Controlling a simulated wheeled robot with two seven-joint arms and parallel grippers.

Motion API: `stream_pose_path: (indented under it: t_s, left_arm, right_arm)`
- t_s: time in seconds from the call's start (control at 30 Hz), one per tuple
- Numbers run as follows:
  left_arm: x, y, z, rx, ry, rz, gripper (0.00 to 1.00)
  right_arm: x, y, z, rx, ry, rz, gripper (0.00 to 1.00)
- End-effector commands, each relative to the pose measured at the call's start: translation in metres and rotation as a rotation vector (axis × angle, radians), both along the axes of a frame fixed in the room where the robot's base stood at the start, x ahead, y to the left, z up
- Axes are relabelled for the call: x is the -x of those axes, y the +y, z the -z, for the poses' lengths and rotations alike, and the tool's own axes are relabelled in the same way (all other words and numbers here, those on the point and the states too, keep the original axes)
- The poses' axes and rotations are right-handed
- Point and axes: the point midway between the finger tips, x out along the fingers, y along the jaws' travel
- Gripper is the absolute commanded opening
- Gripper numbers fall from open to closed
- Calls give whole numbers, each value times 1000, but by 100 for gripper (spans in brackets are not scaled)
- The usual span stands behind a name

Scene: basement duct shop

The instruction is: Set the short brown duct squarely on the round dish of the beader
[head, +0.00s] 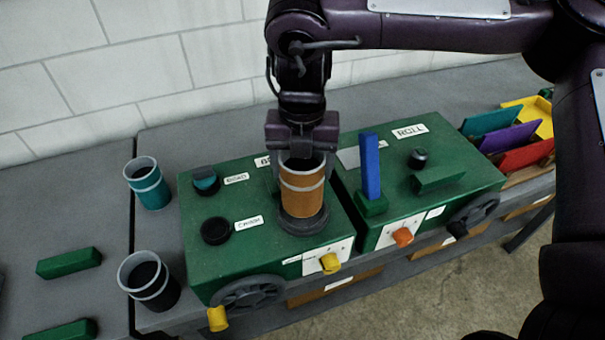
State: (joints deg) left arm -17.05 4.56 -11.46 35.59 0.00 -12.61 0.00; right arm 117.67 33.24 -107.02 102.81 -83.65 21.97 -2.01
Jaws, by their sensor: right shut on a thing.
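The short brown duct (302,196) is orange-brown with grey bands near its top and middle. It stands upright over the round dark dish (303,222) on the green beader (262,252). Its lower end meets the dish in the picture; I cannot tell whether it rests flat or hangs just above. My right gripper (302,152) points down from above and is shut on the duct at its upper rim. The duct hides most of the dish's middle. My left gripper is not in view.
A second green machine labelled ROLL (460,170) adjoins on the right, with an upright blue strip (370,165). A teal duct (148,183) and a black duct (149,280) stand left of the beader. Green bars (69,262) lie farther left. Coloured bins (510,135) sit at right.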

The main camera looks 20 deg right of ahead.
Motion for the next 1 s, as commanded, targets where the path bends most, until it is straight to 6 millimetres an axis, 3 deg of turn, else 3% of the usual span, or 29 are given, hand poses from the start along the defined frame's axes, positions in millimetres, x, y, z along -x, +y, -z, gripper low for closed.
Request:
stream_pose_path:
  t_s: [0.2, 0.63, 0.67, 0.8, 1.0]
  left_arm:
    - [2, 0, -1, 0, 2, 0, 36]
    - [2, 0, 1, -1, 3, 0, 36]
    - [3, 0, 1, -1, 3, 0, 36]
    - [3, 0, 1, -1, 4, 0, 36]
    - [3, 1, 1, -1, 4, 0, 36]
  right_arm:
    - [1, 0, 28, -1, 3, 1, 30]
    - [0, 0, 35, -1, 2, 0, 30]
    - [0, 0, 34, 1, 1, 0, 76]
    - [0, 0, 34, 1, 1, 0, 93]
    - [0, 0, 33, 1, 1, 0, 93]
